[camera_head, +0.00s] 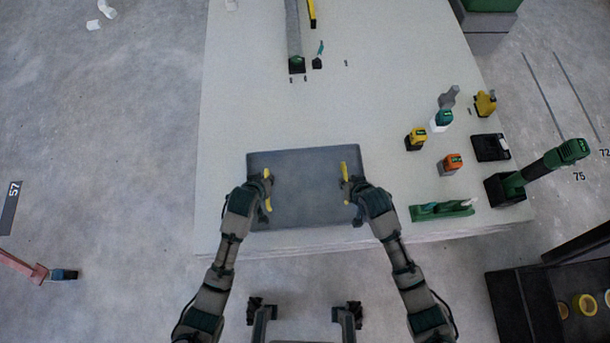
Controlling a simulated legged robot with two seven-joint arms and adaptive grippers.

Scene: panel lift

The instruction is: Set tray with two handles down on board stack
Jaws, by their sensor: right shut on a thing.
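A flat dark grey tray (306,190) with two yellow handles is over the near edge of the pale board stack (225,150). I cannot tell whether it touches the boards or hangs just above them. My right gripper (347,184) is shut on the right yellow handle (344,168). My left gripper (267,188) is at the left yellow handle (268,176); its fingers are small and partly covered, so its grip is not clear.
Several tools stand on the right of the stack: a yellow-black one (415,139), an orange one (450,164), a green level-like tool (442,210) and a long green tool (540,170). A long grey bar (293,35) lies at the back. The boards left of the tray are clear.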

